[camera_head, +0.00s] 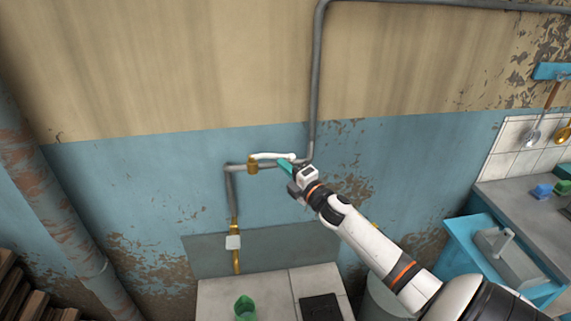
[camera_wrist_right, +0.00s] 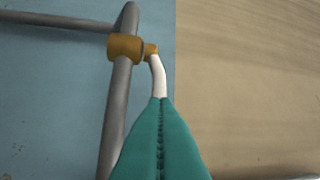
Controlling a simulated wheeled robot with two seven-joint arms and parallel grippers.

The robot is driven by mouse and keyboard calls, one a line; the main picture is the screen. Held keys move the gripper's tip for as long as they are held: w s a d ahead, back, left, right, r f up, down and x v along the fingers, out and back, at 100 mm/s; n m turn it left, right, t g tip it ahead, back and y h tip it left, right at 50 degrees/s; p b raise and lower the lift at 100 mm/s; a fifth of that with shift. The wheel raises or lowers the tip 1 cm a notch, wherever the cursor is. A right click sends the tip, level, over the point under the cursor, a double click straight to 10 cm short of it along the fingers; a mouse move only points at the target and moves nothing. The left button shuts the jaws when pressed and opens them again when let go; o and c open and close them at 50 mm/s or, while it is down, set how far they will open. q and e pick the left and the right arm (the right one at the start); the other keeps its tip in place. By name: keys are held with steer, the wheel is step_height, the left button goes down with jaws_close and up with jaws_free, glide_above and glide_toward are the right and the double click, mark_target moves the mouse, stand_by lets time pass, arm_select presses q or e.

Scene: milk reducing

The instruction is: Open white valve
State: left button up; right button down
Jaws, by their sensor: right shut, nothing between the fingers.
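The white valve handle (camera_head: 270,156) sticks out to the right from a brass valve body (camera_head: 252,166) on the grey wall pipe. It lies roughly along the horizontal pipe run in the head view. In the right wrist view the white handle (camera_wrist_right: 158,78) leaves the brass body (camera_wrist_right: 125,48) and its far part is hidden by my fingers. My right gripper (camera_head: 284,164) has teal fingers, shut with nothing between them, at the free end of the handle. In the right wrist view the closed fingers (camera_wrist_right: 160,105) overlap the handle; I cannot tell whether they touch it. My left gripper is not in view.
The grey pipe (camera_head: 316,80) runs up the wall. A second brass fitting (camera_head: 235,225) with a pale handle sits lower on the pipe. Below is a stove-like top (camera_head: 265,288) with a green object (camera_head: 244,308). A sink (camera_head: 510,262) and counter stand at the right.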

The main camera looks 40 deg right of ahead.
mark_target(289, 158)
stand_by(0.3)
steer(key=d+y+b, duration=0.1)
steer(key=w+d+n+b, duration=0.1)
steer(key=shift+w+d+f+y+b, duration=0.1)
steer(key=shift+w+d+y+b, duration=0.2)
steer(key=shift+y, duration=0.1)
steer(key=shift+d, duration=0.1)
steer(key=shift+r, duration=0.25)
steer(key=shift+f, duration=0.1)
